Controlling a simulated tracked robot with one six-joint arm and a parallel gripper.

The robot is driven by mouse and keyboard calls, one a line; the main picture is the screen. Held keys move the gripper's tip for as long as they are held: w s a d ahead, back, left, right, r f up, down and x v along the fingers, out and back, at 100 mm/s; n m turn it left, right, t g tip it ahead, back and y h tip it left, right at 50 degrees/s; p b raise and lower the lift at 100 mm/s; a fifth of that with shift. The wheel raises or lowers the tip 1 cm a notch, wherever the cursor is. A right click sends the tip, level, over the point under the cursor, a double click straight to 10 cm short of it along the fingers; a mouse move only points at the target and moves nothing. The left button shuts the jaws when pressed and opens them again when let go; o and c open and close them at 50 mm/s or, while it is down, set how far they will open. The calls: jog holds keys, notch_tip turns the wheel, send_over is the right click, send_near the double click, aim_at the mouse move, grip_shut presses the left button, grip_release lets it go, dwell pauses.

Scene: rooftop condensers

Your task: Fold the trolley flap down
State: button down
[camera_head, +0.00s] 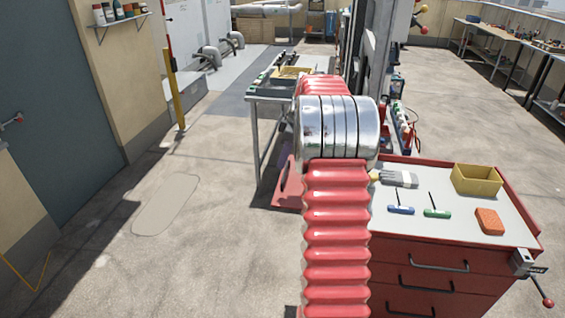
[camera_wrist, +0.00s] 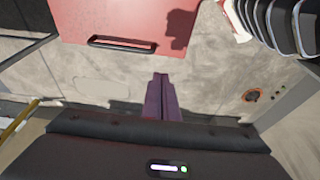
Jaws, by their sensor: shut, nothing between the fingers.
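A red panel (camera_wrist: 125,18) with a black bar handle (camera_wrist: 122,44) fills the upper left of the wrist view; I take it for the trolley flap. In the head view a red panel (camera_head: 287,196) shows just left of my arm, partly hidden by it; its exact tilt cannot be told. The purple fingers of my gripper (camera_wrist: 160,78) are shut and empty, pointing towards the panel's lower edge, below and right of the handle. They appear apart from it. In the head view my arm hides most of the gripper.
A red drawer cabinet (camera_head: 455,247) stands at right, with a yellow bin (camera_head: 477,180), an orange sponge (camera_head: 490,221) and small tools on top. A workbench (camera_head: 258,100) stands beyond my arm. Open concrete floor (camera_head: 200,235) lies to the left.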

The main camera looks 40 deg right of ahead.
aim_at(276, 193)
jog(key=x, duration=0.7)
jog(key=s+x, duration=0.1)
jog(key=x, duration=0.3)
jog(key=shift+w+d+f, duration=0.1)
jog(key=shift+d+f, duration=0.15)
jog(key=shift+f, duration=0.2)
jog(key=shift+a+f, duration=0.1)
